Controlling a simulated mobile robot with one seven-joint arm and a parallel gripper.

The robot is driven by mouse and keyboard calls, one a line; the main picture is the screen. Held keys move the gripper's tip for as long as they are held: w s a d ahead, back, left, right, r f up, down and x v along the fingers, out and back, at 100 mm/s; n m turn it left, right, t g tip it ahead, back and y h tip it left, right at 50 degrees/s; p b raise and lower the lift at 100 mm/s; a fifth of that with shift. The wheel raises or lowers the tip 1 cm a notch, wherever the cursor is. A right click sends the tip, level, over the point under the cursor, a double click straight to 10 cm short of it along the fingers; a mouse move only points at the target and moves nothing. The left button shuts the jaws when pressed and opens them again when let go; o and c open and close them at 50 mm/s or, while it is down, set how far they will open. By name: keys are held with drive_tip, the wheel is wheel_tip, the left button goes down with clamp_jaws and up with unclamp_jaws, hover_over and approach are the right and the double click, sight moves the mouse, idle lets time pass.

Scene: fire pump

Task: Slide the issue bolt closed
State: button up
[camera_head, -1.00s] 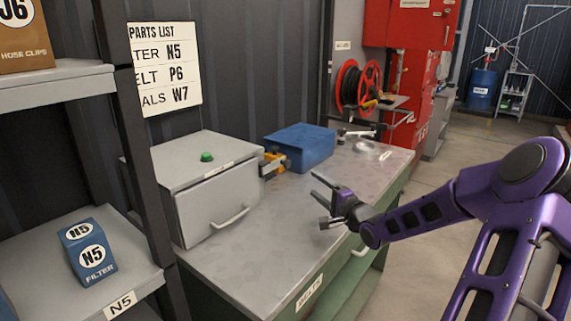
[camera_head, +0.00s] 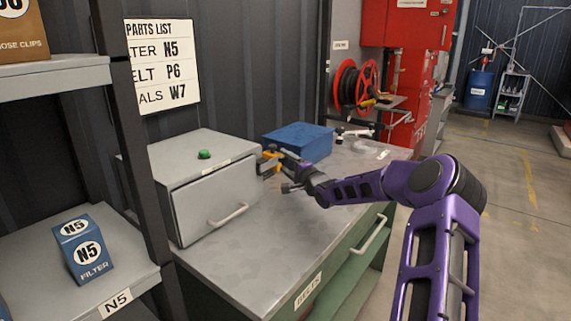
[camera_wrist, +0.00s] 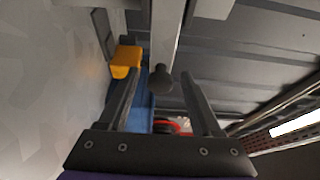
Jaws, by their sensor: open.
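The grey issue box (camera_head: 203,190) stands on the workbench with its front panel closed. Fittings with a yellow part (camera_head: 270,154) stick out at its right side, and the yellow block also shows in the wrist view (camera_wrist: 125,61). In the wrist view a pale bar, apparently the issue bolt (camera_wrist: 168,35), carries a dark round knob (camera_wrist: 160,83). The knob appears between my finger lines; I cannot tell its depth. My gripper (camera_head: 283,172) is open and empty, just right of the box near these fittings. The bolt's far end is hidden.
A blue bin (camera_head: 298,140) sits behind my gripper on the metal bench (camera_head: 265,245). A green button (camera_head: 204,154) is on the box top. A shelf with a blue filter carton (camera_head: 82,249) stands at left. The bench front is clear.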

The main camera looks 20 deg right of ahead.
drive_tip(key=shift+w, duration=0.2)
clamp_jaws()
idle(0.3)
idle(1.1)
